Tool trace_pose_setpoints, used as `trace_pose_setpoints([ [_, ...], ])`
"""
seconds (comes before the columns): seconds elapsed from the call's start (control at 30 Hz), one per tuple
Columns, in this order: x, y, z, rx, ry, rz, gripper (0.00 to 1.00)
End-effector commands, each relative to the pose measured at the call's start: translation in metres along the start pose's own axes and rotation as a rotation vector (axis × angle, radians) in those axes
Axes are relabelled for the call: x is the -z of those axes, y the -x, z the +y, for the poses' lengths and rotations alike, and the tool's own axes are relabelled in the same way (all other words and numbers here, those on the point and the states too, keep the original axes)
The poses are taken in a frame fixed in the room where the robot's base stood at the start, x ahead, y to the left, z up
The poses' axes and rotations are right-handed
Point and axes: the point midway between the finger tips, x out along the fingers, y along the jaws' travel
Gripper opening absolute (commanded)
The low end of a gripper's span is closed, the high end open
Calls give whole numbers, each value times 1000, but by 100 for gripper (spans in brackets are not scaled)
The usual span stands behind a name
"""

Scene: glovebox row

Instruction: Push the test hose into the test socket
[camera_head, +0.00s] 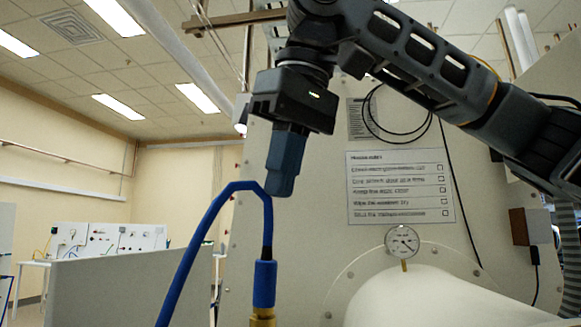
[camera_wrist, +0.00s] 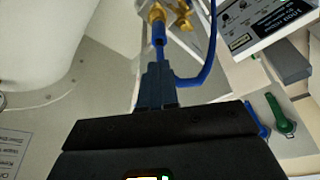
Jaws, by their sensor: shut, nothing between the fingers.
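The blue test hose (camera_head: 203,232) arches up in the head view and bends down into a blue end sleeve (camera_head: 264,284). Below the sleeve is a brass fitting (camera_head: 262,317), cut by the frame's bottom edge. How deep the hose end sits in it cannot be told. My gripper (camera_head: 281,192) is shut and empty, pointing down just above and right of the hose's bend. In the wrist view my shut fingers (camera_wrist: 157,76) point toward the hose end (camera_wrist: 158,32), with brass fittings (camera_wrist: 156,12) beyond it. The hose (camera_wrist: 209,62) also loops past on the right.
A pale panel with a checklist (camera_head: 400,187) and a dial gauge (camera_head: 402,241) stands behind. A white rounded cover (camera_head: 430,300) bulges out at lower right. The wrist view shows a labelled box (camera_wrist: 262,28) and a green-handled part (camera_wrist: 280,115) on the right.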

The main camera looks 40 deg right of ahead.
Motion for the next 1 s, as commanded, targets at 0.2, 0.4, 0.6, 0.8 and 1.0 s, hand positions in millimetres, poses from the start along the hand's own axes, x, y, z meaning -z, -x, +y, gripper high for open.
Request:
trace_pose_setpoints([
  [0.2, 0, -24, 1, -2, 1, -1, 0],
  [0.4, -1, -44, 1, -1, 1, -2, 0],
  [0.6, 0, -53, 1, -1, 1, 0, 0],
  [0.8, 0, -54, 1, -1, 2, 0, 0],
  [1.0, 0, -54, 1, 0, 2, 0, 0],
])
